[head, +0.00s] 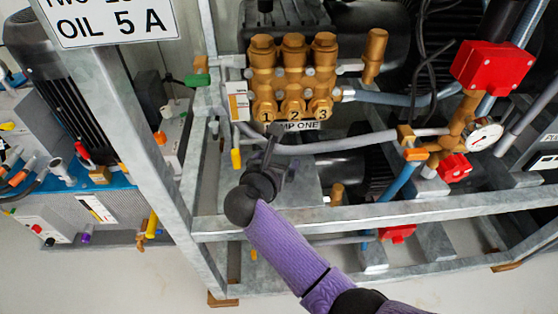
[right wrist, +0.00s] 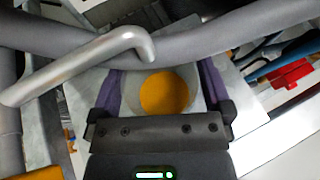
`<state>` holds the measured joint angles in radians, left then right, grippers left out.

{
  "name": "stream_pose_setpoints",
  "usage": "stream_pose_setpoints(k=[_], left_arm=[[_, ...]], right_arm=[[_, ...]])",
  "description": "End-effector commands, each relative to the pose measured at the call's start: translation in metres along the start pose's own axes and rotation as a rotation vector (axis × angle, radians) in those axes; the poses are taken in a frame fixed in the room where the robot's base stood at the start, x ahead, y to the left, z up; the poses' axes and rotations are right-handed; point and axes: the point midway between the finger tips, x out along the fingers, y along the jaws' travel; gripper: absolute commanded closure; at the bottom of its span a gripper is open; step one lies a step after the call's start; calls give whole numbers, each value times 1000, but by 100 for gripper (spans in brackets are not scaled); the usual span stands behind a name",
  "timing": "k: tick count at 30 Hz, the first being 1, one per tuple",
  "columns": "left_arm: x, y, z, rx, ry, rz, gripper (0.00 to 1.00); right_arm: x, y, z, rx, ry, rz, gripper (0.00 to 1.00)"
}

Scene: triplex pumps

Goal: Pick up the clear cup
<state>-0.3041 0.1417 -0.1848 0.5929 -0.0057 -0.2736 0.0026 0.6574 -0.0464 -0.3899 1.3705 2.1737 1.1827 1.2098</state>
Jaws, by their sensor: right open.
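The clear cup (right wrist: 165,92) shows in the right wrist view, with orange-yellow contents seen from above. It stands on a grey metal surface (right wrist: 82,100), between the two purple fingers of my right gripper (right wrist: 161,85). The fingers are open, one on each side of the cup; I cannot tell whether either touches it. In the head view my right gripper (head: 272,155) reaches in from below, over the frame's shelf and in front of the pump (head: 293,80). The cup cannot be made out in the head view. My left gripper is not in view.
In the right wrist view, a bent silver pipe (right wrist: 95,65) and a thick grey hose (right wrist: 225,40) lie close beyond the cup. A frame rail (head: 400,212) crosses in front. Red valve boxes (head: 492,68) are at right.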

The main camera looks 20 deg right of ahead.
Motion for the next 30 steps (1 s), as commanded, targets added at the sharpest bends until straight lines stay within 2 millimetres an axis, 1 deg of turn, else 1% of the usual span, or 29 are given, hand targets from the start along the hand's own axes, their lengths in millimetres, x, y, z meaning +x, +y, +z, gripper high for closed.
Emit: stream_pose_setpoints(k=[3, 5, 6, 11, 12, 14, 15, 23, 26, 30], left_arm=[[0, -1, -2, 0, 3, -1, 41], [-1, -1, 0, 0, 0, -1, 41], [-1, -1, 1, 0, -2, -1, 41], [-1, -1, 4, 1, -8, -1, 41], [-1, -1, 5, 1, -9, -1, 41], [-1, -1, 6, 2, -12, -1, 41], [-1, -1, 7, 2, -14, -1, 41], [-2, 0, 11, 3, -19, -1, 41], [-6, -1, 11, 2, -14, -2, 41], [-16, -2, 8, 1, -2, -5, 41]], right_arm=[[-1, 0, 1, 1, 0, 1, 0], [-1, 0, 1, 1, 0, 1, 13], [-1, 0, 1, 1, 0, 1, 21], [-1, 0, 1, 1, 0, 0, 55], [-1, 0, 1, 0, 0, 0, 64], [-1, 0, 1, 0, 0, 0, 75], [-1, 0, 1, 1, 0, 1, 85], [-2, 0, 2, 1, 0, 1, 85], [-4, 0, 7, 2, -1, 1, 85], [-12, 1, 19, 4, -1, 2, 85]])
